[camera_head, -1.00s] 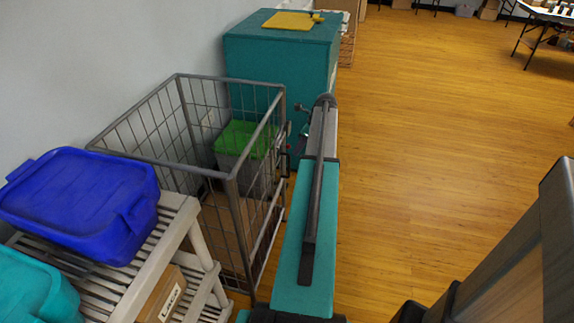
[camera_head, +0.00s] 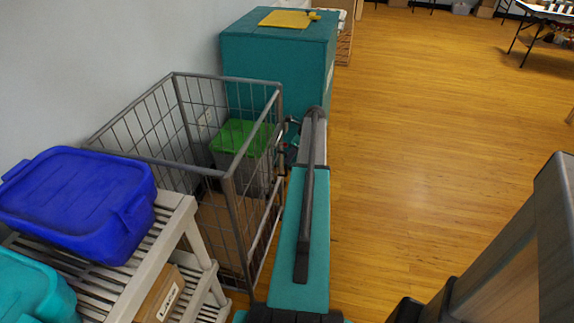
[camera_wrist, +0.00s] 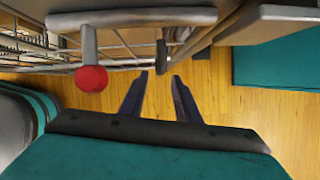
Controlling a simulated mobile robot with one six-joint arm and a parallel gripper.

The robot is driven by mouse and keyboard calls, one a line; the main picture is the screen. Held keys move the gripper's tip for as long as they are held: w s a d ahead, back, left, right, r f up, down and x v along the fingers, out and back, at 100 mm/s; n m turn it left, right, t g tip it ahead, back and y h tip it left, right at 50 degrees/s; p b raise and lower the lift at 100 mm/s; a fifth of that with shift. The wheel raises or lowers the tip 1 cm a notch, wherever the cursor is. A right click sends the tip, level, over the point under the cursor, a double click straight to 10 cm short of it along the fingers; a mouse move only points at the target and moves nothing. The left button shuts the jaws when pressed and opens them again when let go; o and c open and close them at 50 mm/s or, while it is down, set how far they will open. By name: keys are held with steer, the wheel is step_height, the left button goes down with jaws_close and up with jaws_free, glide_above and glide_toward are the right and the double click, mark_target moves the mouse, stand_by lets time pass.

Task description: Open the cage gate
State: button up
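The grey wire cage (camera_head: 229,168) stands against the wall, left of my arm. Its right side, facing my arm, carries the gate, which looks closed, though my arm partly hides it. In the wrist view a grey bar with a red round end (camera_wrist: 91,79) sticks out from the cage mesh (camera_wrist: 120,45), left of my gripper. My gripper (camera_wrist: 157,84) is open and empty, with wood floor showing between its fingers. The fingers are beside the cage, apart from the red end. In the head view my gripper is mostly hidden behind my arm.
Inside the cage are a grey bin with a green lid (camera_head: 235,135) and a cardboard box (camera_head: 215,225). A teal cabinet (camera_head: 285,62) stands behind it. A shelf (camera_head: 180,220) with a blue tub (camera_head: 80,203) is front left. The floor (camera_head: 430,130) to the right is clear.

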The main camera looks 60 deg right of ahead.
glide_above(286, 173)
steer(key=shift+w+d+f, duration=0.1)
steer(key=shift+d+f, duration=0.05)
steer(key=shift+f, duration=1.4)
steer(key=shift+d+f, duration=0.15)
steer(key=shift+f, duration=1.4)
jaws_close()
